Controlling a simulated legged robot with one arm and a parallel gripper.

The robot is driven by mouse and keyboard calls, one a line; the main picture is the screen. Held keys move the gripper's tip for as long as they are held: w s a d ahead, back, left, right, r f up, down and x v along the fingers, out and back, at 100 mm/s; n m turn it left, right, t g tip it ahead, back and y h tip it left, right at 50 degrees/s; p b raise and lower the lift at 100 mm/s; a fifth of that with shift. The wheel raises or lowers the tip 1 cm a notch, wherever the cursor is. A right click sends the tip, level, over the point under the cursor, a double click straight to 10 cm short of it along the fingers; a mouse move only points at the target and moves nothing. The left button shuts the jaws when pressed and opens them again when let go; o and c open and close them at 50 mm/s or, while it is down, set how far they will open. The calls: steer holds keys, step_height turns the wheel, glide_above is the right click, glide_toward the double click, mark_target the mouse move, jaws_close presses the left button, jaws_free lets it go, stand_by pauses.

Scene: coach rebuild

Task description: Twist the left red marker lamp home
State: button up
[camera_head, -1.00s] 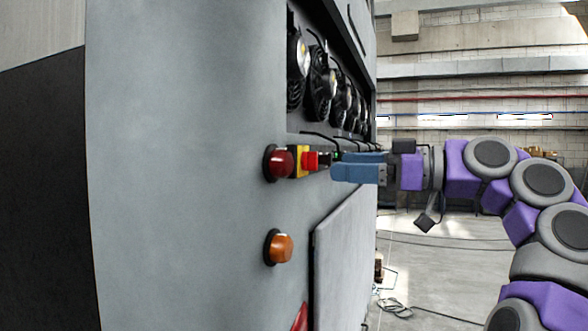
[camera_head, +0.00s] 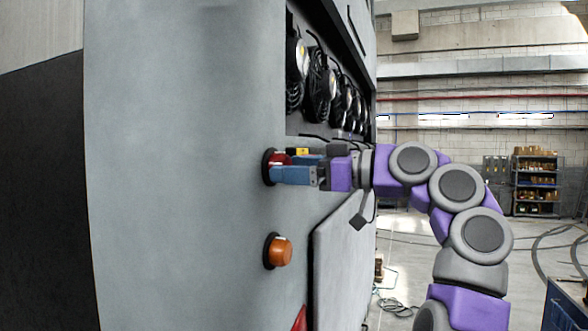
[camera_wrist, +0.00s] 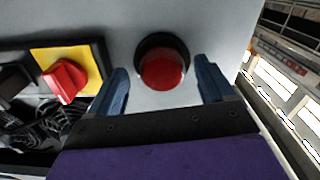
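The left red marker lamp (camera_head: 278,160) is a round red lens in a black ring on the grey coach panel. In the wrist view the red lamp (camera_wrist: 162,68) lies between and just beyond the fingertips, with a gap on each side. My gripper (camera_head: 297,168) is at the lamp, its blue fingers partly covering it in the head view. In the wrist view my gripper (camera_wrist: 166,82) is open, and I see nothing held. Whether the fingers touch the lamp is unclear.
A red rotary switch on a yellow plate (camera_wrist: 66,76) sits left of the lamp in the wrist view. An orange lamp (camera_head: 279,251) is below on the panel. Several black fans (camera_head: 320,85) fill the recess above. Open floor lies to the right.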

steer(key=shift+d, duration=0.1)
steer(key=shift+c, duration=1.4)
steer(key=shift+s, duration=0.15)
steer(key=c, duration=0.5)
steer(key=shift+c, duration=1.3)
